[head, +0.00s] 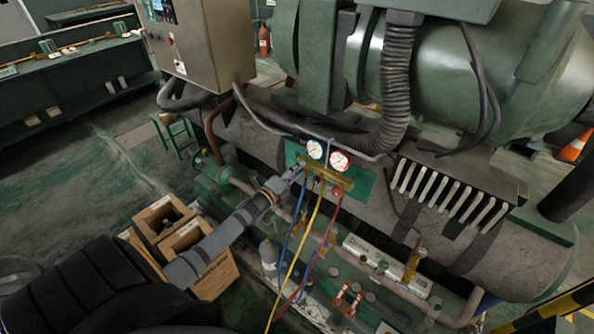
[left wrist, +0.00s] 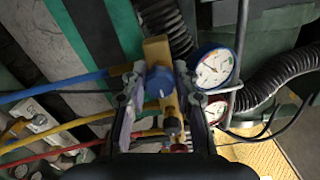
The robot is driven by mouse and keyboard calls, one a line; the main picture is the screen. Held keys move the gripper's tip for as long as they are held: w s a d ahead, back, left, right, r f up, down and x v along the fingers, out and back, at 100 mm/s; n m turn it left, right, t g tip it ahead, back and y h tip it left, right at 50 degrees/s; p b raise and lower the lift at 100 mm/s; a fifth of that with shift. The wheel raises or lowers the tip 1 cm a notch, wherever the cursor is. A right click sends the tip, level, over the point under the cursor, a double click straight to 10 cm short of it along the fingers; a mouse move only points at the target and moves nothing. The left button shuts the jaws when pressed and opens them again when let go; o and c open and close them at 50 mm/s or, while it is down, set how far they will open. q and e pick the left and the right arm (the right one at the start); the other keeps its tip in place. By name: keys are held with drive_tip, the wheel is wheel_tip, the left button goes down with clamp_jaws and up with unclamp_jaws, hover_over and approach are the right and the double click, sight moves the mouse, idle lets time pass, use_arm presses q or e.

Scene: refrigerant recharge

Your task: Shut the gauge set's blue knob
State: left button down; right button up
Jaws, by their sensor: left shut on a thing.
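The gauge set (head: 337,181) hangs in front of the machine, with a brass manifold, a blue-rimmed gauge (head: 315,149) and a red-rimmed gauge (head: 340,161). My left gripper (head: 295,174) reaches its left end. In the left wrist view the blue knob (left wrist: 159,82) sits between the two fingers of my left gripper (left wrist: 158,88), which is shut on it. The brass manifold (left wrist: 157,50) is just behind the knob. The blue-rimmed gauge also shows there (left wrist: 214,68), right of the fingers. The knob is hidden in the head view. My right gripper is not in view.
Blue, yellow (head: 293,262) and red hoses hang below the gauge set. A corrugated black hose (head: 396,85) runs above the gauges, and green pipework lies beneath.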

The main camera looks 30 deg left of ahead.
use_arm(q)
drive_tip(key=shift+f, duration=0.1)
idle(0.3)
drive_tip(key=c, duration=1)
unclamp_jaws()
drive_tip(key=s, duration=0.8)
drive_tip(key=s+a, duration=0.1)
drive_tip(key=s, duration=0.3)
